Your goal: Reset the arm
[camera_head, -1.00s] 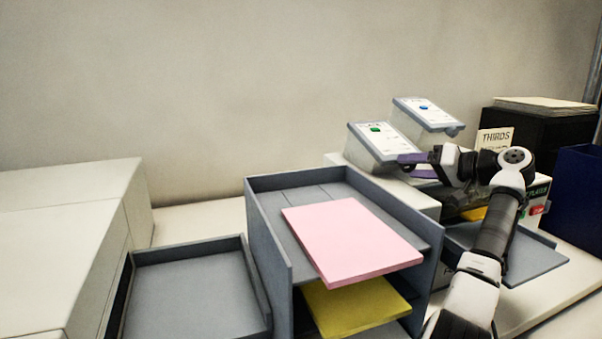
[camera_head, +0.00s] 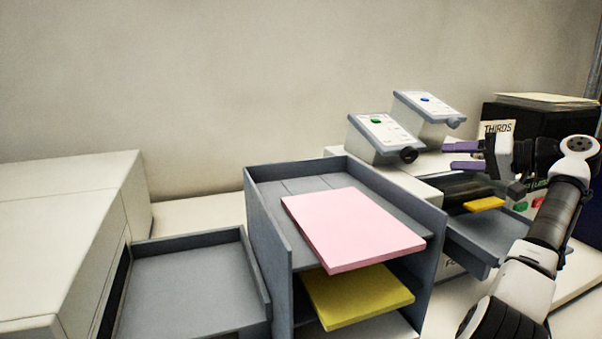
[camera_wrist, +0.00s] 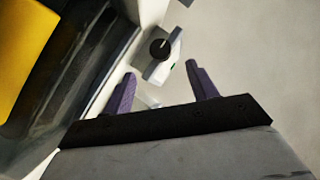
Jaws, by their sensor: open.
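My gripper (camera_head: 462,156) is in the right half of the head view, its two purple fingers pointing left and spread apart with nothing between them. It is in front of the black box and right of the two tilted control panels. In the wrist view my gripper (camera_wrist: 160,88) shows both purple fingers apart and empty. Beyond them is a black knob (camera_wrist: 160,50) on a pale housing. My arm reaches up from the lower right of the head view.
A grey rack (camera_head: 268,240) holds a pink stack (camera_head: 350,230) above a yellow stack (camera_head: 355,296). A grey tray (camera_head: 190,290) is at left. Panels with a green button (camera_head: 376,121) and a blue button (camera_head: 424,99) stand behind. A yellow piece (camera_head: 484,203) lies below my gripper, above a grey tray (camera_head: 490,238).

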